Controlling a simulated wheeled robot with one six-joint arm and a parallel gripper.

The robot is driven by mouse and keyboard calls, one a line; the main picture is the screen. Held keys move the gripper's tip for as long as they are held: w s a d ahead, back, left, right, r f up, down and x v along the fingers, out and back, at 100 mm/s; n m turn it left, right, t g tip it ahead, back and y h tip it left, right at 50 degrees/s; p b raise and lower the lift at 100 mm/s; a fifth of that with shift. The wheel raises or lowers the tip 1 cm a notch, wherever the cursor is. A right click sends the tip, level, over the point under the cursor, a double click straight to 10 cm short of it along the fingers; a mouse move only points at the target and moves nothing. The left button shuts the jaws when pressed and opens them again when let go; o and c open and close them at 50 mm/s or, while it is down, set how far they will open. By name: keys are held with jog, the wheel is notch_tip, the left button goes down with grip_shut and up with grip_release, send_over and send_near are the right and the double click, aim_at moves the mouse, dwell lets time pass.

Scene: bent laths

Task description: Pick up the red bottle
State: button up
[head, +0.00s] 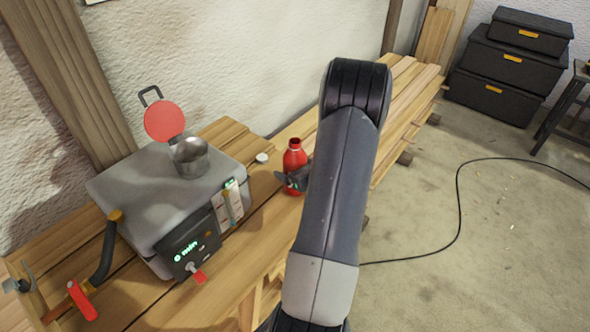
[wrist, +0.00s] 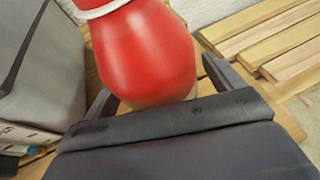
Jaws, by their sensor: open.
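The red bottle (head: 294,157) stands upright on the wooden bench, right of the grey machine. It has an open dark mouth and a pale band near its neck. My gripper (head: 290,180) is at the bottle's lower half in the head view, partly hidden by my arm. In the wrist view the red bottle (wrist: 145,55) fills the upper middle, between the two dark fingers of my gripper (wrist: 158,92). The fingers are spread, with a gap visible on the right side. Contact on the left side is hard to tell.
The grey machine (head: 165,190) stands close to the left, with a metal cup (head: 188,157) and red disc (head: 164,120) on top. Wooden planks (head: 410,100) extend right. Black cases (head: 510,62) stand on the floor.

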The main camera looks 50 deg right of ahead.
jog(key=shift+c, duration=0.2)
jog(key=c, duration=1)
jog(key=shift+c, duration=0.5)
jog(key=shift+r, duration=0.15)
